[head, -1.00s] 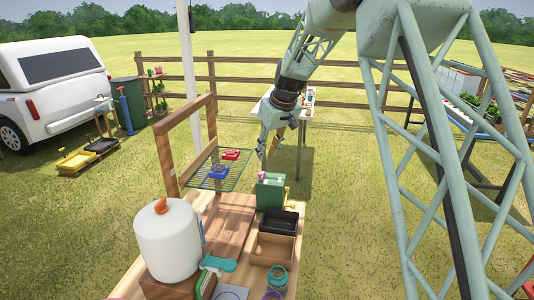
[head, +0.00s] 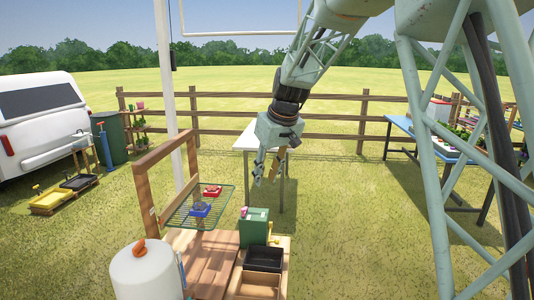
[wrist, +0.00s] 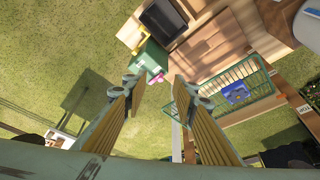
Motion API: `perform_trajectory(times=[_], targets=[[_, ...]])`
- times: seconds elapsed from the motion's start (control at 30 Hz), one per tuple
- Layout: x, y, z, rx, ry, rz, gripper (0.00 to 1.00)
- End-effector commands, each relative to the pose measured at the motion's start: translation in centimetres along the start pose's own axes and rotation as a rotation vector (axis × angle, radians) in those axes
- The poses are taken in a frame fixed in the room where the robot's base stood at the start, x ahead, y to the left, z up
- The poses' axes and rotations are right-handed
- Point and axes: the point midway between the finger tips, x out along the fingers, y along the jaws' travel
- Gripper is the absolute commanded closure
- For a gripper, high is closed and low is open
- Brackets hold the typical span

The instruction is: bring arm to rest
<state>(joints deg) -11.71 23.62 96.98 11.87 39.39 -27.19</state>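My gripper (head: 268,168) hangs from my arm in the middle of the head view, pointing down, in front of a white table. In the wrist view its two fingers (wrist: 153,92) are spread wide apart with nothing between them. A pink item (wrist: 157,78) on the green box shows beyond the gap, apart from the fingers. The gripper is above and beyond the wooden workbench (head: 205,255), clear of its contents.
A white table (head: 246,143) and a wooden fence (head: 335,117) stand behind. A blue plant table (head: 437,142) is at right.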

Motion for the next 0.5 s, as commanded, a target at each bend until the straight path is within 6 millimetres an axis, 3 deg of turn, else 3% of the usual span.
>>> perform_trajectory(times=[0.5], targets=[[-9.4, -0.3, 7.5, 0.083, -0.007, 0.029, 0.74]])
